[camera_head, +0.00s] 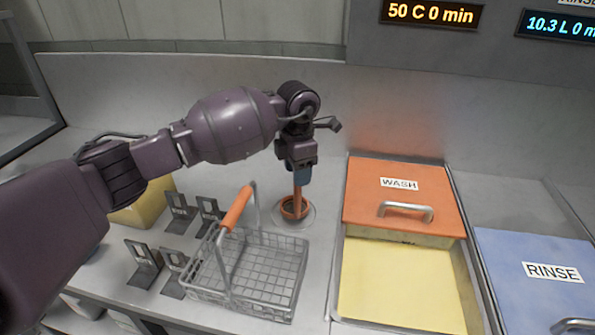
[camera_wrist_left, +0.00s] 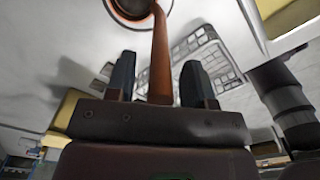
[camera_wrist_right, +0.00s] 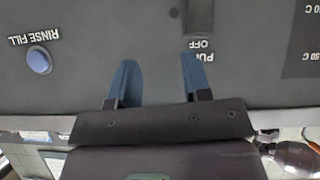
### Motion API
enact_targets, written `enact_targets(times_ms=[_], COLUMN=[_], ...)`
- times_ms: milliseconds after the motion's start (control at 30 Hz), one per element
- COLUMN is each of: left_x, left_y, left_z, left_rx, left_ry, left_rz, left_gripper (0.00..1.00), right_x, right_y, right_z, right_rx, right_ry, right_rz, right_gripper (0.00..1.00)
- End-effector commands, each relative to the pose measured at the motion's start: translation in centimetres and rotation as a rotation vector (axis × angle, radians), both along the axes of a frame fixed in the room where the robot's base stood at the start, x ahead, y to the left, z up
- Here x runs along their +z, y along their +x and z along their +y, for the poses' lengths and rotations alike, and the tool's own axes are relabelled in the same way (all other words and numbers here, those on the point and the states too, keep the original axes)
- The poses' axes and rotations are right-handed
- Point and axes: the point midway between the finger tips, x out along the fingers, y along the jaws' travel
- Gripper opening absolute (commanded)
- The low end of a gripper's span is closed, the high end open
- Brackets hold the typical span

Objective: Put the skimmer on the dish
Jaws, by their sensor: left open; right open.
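The skimmer (camera_head: 294,207) has an orange rim, a dark round bowl and an upright orange handle. My left gripper (camera_head: 299,174) points down at the handle's upper part. In the left wrist view the handle (camera_wrist_left: 160,55) runs between the two spread fingers, with gaps on both sides. My right gripper (camera_wrist_right: 155,80) is open and empty before a grey panel; it is outside the head view.
A wire basket (camera_head: 262,262) with an orange handle stands just left and in front of the dish. Several metal brackets (camera_head: 145,262) stand left of it. At right are a wash basin with an orange lid (camera_head: 385,203) and a blue rinse lid (camera_head: 520,255).

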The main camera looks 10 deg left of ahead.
Motion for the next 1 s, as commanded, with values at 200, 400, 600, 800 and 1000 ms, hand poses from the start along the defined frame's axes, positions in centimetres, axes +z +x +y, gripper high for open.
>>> enact_targets(times_ms=[200,400,600,800,1000], left_x=[3.7,7.6,10.4,11.5,11.7], left_y=[0.1,0.1,0.0,0.0,0.0], left_z=[0.1,0.1,0.0,0.0,0.0], left_rx=[0.000,0.001,0.000,0.000,0.000], left_ry=[0.001,0.001,0.000,0.000,0.000], left_rz=[-0.005,-0.005,-0.002,-0.002,-0.001], left_gripper=[0.48,0.48,0.48,0.48,0.48], right_x=[-0.1,-0.4,-0.6,-0.5,-0.2], right_y=[-0.3,-0.8,-1.0,-0.8,-0.3], right_z=[0.0,-0.1,-0.1,-0.1,0.0], right_rx=[-0.002,-0.006,-0.007,-0.007,-0.004], right_ry=[0.000,0.001,0.002,0.002,0.003], right_rz=[0.006,0.016,0.019,0.015,0.006], right_gripper=[0.44,0.44,0.44,0.44,0.44])
